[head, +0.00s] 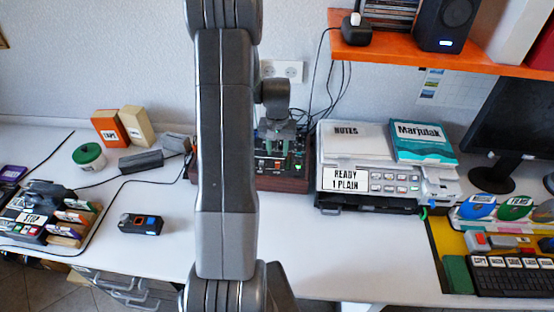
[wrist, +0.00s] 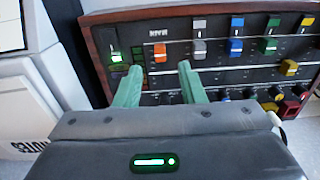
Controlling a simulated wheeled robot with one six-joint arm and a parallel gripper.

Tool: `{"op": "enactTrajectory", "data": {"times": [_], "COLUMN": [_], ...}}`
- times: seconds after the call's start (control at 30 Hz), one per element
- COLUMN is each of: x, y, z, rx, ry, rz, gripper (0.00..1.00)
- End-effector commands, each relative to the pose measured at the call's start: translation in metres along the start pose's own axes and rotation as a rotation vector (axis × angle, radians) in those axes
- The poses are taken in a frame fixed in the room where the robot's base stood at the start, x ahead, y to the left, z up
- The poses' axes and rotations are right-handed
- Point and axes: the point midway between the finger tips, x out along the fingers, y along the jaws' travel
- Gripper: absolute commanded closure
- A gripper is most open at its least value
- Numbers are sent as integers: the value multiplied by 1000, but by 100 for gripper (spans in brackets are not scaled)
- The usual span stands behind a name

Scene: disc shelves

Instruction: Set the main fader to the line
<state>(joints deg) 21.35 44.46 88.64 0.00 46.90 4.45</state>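The mixer console (wrist: 225,50), a dark panel in a reddish-brown frame, fills the upper part of the wrist view. Its label MAIN (wrist: 158,33) reads upside down there. An orange fader cap (wrist: 159,52) sits just below that label. My gripper (wrist: 157,70) is open, its two green fingers apart, with nothing seen between them. The orange cap lies just beyond the fingertips, between them in the picture; I cannot tell whether they touch the panel.
Grey, blue, green and yellow caps (wrist: 237,46) stand to the right of the orange one, and a lit green button (wrist: 115,57) to its left. The white printer (head: 365,160) stands close beside the console. An orange shelf (head: 430,55) hangs above, at right.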

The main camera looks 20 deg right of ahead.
Motion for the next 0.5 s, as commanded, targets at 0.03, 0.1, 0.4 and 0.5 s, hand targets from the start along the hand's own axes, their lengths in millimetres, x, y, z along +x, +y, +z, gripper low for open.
{"op": "enactTrajectory", "data": {"times": [0.03, 0.1, 0.4, 0.5], "x": [10, 22, 56, 61], "y": [0, 0, 0, 0], "z": [2, 1, 1, 1], "rx": [0, 0, 0, 0], "ry": [-6, -5, -1, -2], "rz": [0, 0, 0, 0], "gripper": [64, 64, 64, 64]}}
